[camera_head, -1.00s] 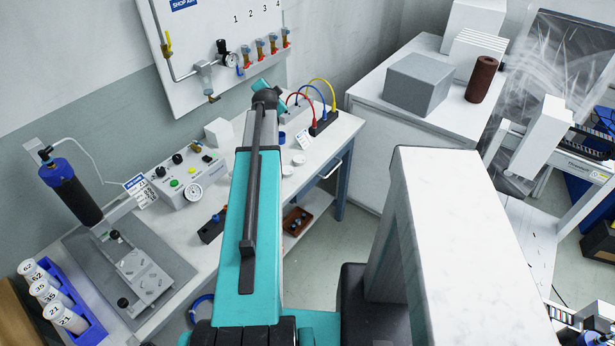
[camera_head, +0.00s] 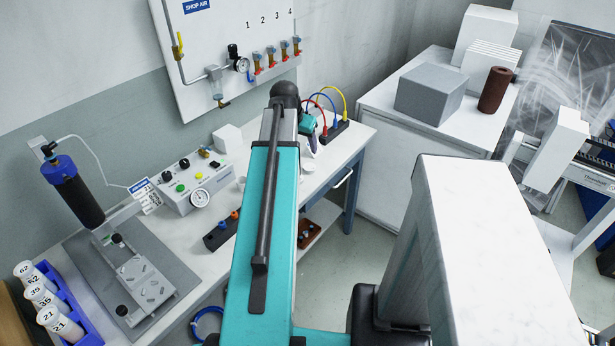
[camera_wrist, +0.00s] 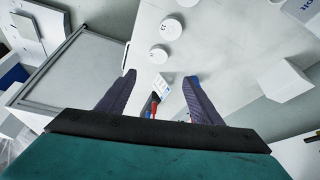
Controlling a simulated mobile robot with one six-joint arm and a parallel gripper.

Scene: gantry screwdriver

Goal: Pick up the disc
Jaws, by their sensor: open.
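In the wrist view, two small white round discs lie on the white bench top: one with dark marks (camera_wrist: 171,28) and one nearer (camera_wrist: 158,53). I cannot tell which is the task's disc. In the head view, my gripper (camera_head: 311,139) is over the right end of the bench, partly hidden behind my teal arm. The arm also hides much of the bench top there.
A black block (camera_head: 334,132) with red, blue and yellow cables stands beside my gripper. A white cube (camera_head: 227,138) and a control box (camera_head: 190,183) stand left of the arm.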

